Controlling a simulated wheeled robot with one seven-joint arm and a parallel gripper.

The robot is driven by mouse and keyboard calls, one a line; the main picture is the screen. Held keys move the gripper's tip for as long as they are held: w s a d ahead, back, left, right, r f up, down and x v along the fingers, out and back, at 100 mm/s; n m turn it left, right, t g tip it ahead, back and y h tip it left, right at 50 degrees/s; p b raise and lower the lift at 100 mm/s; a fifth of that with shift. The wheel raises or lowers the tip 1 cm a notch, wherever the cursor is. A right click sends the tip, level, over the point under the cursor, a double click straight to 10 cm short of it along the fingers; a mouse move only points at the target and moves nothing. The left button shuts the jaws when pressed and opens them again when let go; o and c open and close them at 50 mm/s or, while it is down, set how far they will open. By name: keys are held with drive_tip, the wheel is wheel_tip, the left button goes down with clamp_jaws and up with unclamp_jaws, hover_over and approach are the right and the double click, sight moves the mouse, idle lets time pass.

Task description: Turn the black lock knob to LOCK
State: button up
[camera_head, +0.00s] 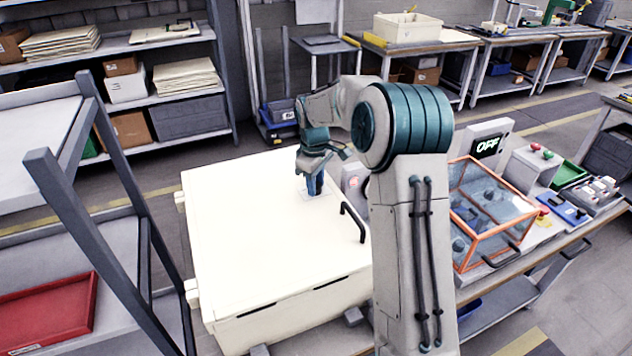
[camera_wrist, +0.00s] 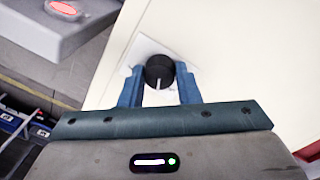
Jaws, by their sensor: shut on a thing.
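The black lock knob (camera_wrist: 160,72) sits on a pale plate (camera_wrist: 146,52) on the top of a large cream box (camera_head: 250,240). A white pointer line on the knob points toward my gripper in the wrist view. My gripper (camera_wrist: 160,80) has its two blue fingers on either side of the knob, shut on it. In the head view my gripper (camera_head: 316,190) reaches down to the box top, and its fingers hide the knob. The lettering around the knob is too small to read.
A black handle (camera_head: 353,222) stands on the box top, right of my gripper. An orange-framed clear case (camera_head: 490,215) and an OFF display (camera_head: 487,146) stand on the bench at right. A grey rack with a red tray (camera_head: 45,312) is at left.

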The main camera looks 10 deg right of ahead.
drive_tip(key=shift+n, duration=1.9)
drive_tip(key=o, duration=1)
drive_tip(key=r, duration=0.9)
drive_tip(key=r+b, duration=0.1)
drive_tip(key=r, duration=0.4)
drive_tip(key=shift+s+a, duration=0.1)
drive_tip(key=shift+s, duration=0.2)
